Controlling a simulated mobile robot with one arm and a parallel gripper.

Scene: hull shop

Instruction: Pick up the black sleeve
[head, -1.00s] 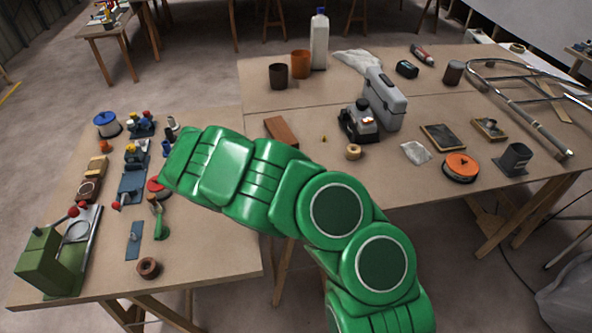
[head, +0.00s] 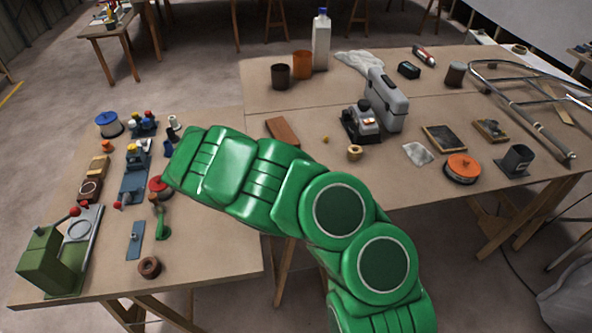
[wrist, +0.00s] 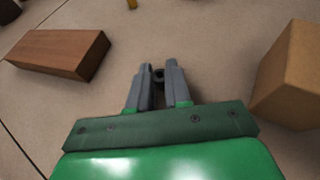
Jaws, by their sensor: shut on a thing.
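The black sleeve (wrist: 158,76) is a small dark ring-shaped piece between the fingertips in the wrist view. My gripper (wrist: 159,72) is shut on it, with one grey finger on each side. Most of the sleeve is hidden by the fingers. I cannot tell whether it touches the table or hangs just above it. In the head view my green arm hides the gripper and the sleeve.
In the wrist view a reddish-brown block (wrist: 62,52) lies left of the fingers and a tan block (wrist: 292,75) stands at right. The brown block also shows in the head view (head: 282,131), near a grey-and-black device (head: 361,122). Tabletop ahead of the fingers is mostly clear.

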